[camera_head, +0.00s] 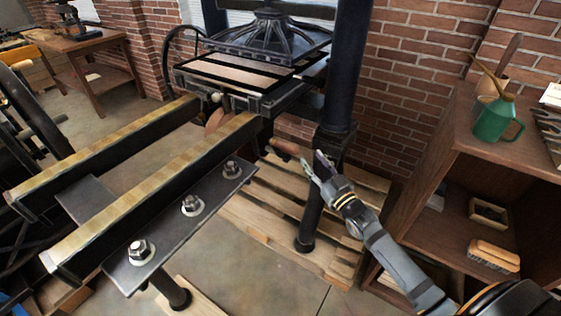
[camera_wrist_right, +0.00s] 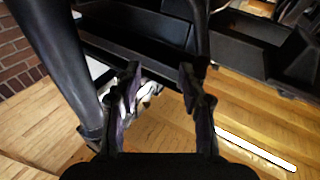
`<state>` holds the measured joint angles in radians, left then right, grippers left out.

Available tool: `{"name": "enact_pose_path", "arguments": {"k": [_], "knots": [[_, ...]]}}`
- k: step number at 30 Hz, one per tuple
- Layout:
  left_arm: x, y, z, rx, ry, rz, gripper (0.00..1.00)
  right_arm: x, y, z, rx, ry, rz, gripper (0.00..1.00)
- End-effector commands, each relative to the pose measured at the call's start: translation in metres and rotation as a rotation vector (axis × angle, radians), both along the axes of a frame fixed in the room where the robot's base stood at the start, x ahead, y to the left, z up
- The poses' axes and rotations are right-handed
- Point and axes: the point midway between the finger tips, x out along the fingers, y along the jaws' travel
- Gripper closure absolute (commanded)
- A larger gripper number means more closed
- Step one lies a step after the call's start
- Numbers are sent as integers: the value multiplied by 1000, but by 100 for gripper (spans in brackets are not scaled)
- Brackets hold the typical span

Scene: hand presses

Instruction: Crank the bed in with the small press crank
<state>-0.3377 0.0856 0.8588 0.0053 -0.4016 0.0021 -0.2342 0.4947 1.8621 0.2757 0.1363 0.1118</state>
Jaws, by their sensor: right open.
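The press bed (camera_head: 215,88), a dark frame with pale panels, sits at the far end of the two rails, at least partly under the dark ribbed platen (camera_head: 268,40). A short reddish-brown wooden handle (camera_head: 285,146), apparently the crank's, shows below the bed beside the near rail. In the right wrist view my two fingers (camera_wrist_right: 160,72) are apart, with dark press parts beyond and a shiny metal piece partly hidden behind the left finger. My left gripper is out of view.
A thick dark press column (camera_head: 345,70) rises beside my right gripper. The long rails (camera_head: 150,180) and a bolted plate (camera_head: 180,215) fill the left. A wooden shelf (camera_head: 460,165) with a green oil can (camera_head: 495,120) stands right. A pallet (camera_head: 275,225) lies below.

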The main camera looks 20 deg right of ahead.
Motion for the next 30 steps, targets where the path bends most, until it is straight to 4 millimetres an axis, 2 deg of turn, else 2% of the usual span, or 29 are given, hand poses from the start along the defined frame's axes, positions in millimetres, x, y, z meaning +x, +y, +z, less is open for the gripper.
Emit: {"name": "enact_pose_path", "arguments": {"k": [1, 5, 6, 9, 13, 15, 18, 25, 30], "knots": [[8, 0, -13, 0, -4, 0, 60, 6, -5, -11, 243, 56, 31, 59], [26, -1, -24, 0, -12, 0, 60, 20, -9, -22, 970, 242, 126, 59], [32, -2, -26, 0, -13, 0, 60, 23, -8, -25, 1202, 307, 158, 59], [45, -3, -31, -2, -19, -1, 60, 28, 2, -28, 1727, 478, 229, 59], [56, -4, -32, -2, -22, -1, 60, 28, 17, -26, 2220, 676, 278, 59], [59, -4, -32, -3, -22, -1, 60, 27, 23, -24, 2381, 751, 288, 59], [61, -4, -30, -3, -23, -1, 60, 26, 27, -21, 2498, 809, 292, 59], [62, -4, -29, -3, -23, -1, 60, 31, 29, -18, 2523, 815, 297, 59], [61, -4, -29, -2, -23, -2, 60, 56, 41, -17, 2526, 814, 301, 59]]}}
